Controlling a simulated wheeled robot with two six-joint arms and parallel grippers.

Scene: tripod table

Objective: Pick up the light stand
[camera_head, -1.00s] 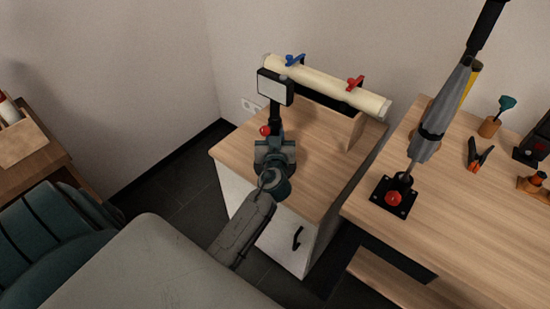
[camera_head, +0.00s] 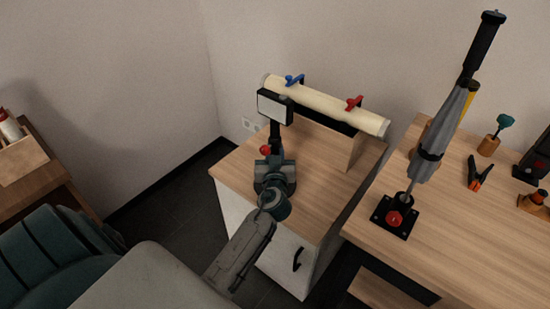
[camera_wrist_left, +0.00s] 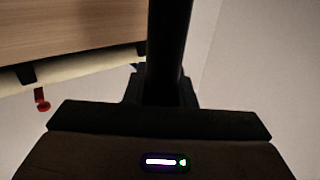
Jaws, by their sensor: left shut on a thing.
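The light stand, with a pale rectangular panel (camera_head: 275,105) in a black frame on a dark upright post, rises above the small wooden-topped cabinet. A red knob (camera_head: 265,150) shows beside its post. My left gripper (camera_head: 274,165) is shut on the post below the panel. The stand's lower part is hidden behind my gripper, so I cannot tell whether it touches the cabinet top. In the left wrist view the black post (camera_wrist_left: 168,45) stands upright between my fingers (camera_wrist_left: 160,103). My right gripper is not in view.
A cream roll (camera_head: 330,106) with blue and red clamps lies on a rack behind the panel. The cabinet top (camera_head: 318,168) is partly clear.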

